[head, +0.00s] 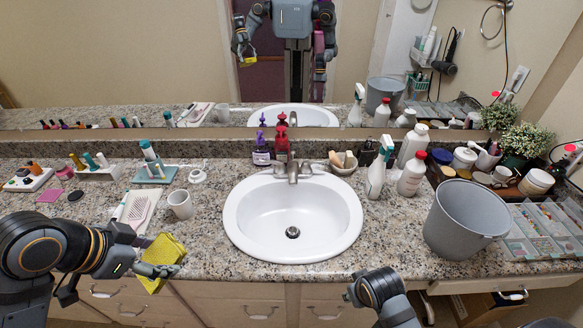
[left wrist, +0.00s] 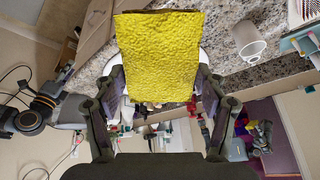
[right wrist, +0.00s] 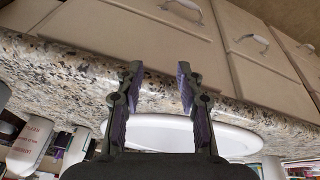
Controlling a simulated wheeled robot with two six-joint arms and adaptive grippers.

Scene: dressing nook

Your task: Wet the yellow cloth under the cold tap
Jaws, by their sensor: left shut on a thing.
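The yellow cloth (head: 163,258) is held by my left gripper (head: 148,268) at the counter's front edge, left of the sink. In the left wrist view the cloth (left wrist: 158,55) spans between the two fingers. The white oval sink (head: 250,222) is set in the granite counter and looks empty, with a dark drain in the middle. The metal tap (head: 292,168) stands at its back rim; which handle is cold I cannot tell. My right gripper shows in the right wrist view (right wrist: 156,85) with its fingers apart and empty, near the counter's front edge.
Soap bottles (head: 261,150) stand behind the tap's left side. A mirror covers the back wall.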

